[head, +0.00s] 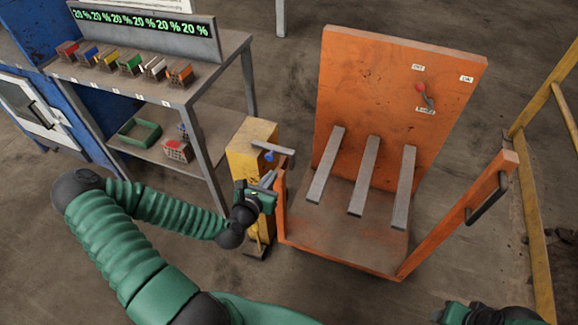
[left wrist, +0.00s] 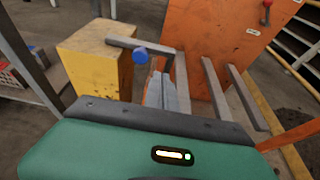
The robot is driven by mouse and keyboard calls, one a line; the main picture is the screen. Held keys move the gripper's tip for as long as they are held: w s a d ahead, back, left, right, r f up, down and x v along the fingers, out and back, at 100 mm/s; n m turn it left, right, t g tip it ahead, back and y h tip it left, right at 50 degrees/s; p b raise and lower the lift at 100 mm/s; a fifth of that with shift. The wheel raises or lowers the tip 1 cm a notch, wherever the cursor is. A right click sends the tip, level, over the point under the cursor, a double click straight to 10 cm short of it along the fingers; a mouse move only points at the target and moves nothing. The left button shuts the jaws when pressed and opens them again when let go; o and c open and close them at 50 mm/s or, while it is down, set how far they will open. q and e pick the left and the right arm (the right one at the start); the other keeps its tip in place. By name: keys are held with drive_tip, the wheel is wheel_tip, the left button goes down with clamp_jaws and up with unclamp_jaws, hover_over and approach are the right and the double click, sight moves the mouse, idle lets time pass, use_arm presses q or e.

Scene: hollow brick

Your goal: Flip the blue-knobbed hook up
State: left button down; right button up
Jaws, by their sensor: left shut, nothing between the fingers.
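The hook is a grey bar (head: 272,148) with a blue knob (head: 269,157) on its underside, between the top of a yellow post (head: 254,135) and the orange cart's left upright (head: 280,200). In the left wrist view the bar (left wrist: 125,43) lies roughly level, with the blue knob (left wrist: 140,55) hanging at its near side. My left gripper (head: 268,179) is shut and empty, just below and in front of the knob. In the left wrist view its fingers (left wrist: 162,88) point at the bar, right of the knob, seemingly apart from it. My right gripper (head: 458,313) is partly cut off at the bottom edge.
The orange cart has a tall back panel (head: 385,100) with a red-knobbed lever (head: 423,93), and several grey bars (head: 364,175) above its bed. A metal shelf (head: 195,85) with coloured bricks and a green display stands left. A yellow frame (head: 535,190) stands right.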

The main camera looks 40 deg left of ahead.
sight(281, 167)
use_arm(q)
drive_tip(key=b+x, duration=0.4)
drive_tip(key=x, duration=0.5)
drive_tip(key=shift+w+f, duration=0.1)
drive_tip(key=shift+f, duration=0.1)
drive_tip(key=shift+w+a+f, duration=0.15)
drive_tip(key=shift+w+a, duration=0.15)
drive_tip(key=shift+a, duration=0.1)
use_arm(e)
drive_tip(key=f, duration=0.4)
drive_tip(key=shift+a, duration=0.4)
use_arm(q)
drive_tip(key=shift+d, duration=0.2)
use_arm(e)
drive_tip(key=shift+d, duration=0.15)
use_arm(q)
drive_tip(key=shift+r, duration=0.2)
use_arm(e)
drive_tip(key=shift+r, duration=0.1)
